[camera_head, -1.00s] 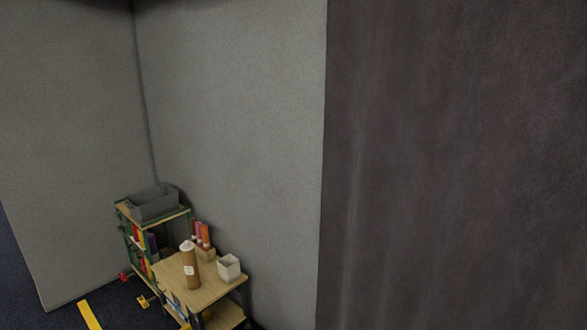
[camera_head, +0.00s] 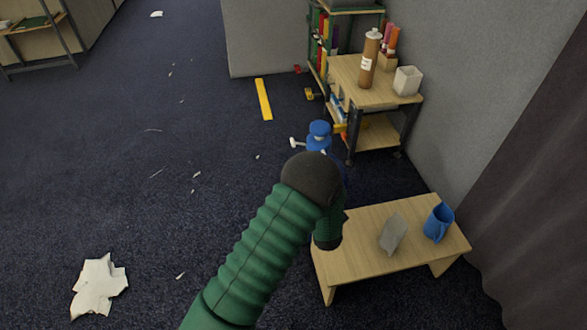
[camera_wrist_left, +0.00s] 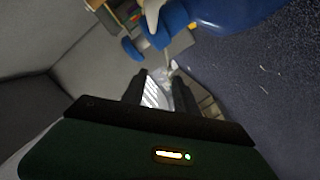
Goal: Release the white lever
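A blue object (camera_head: 319,135) shows just beyond my green arm in the head view; its lower part is hidden by the arm. A small white lever-like piece (camera_head: 296,142) sticks out to its left. My left gripper is hidden behind my arm in the head view. In the left wrist view its two dark fingers (camera_wrist_left: 159,92) stand apart. Large blue parts (camera_wrist_left: 215,22) fill the top there, with a pale lever-like piece (camera_wrist_left: 152,16) beside them. A thin pale piece reaches down towards the fingertips; I cannot tell whether it touches them. My right gripper is not in view.
Crumpled paper (camera_head: 98,287) lies on open floor at left.

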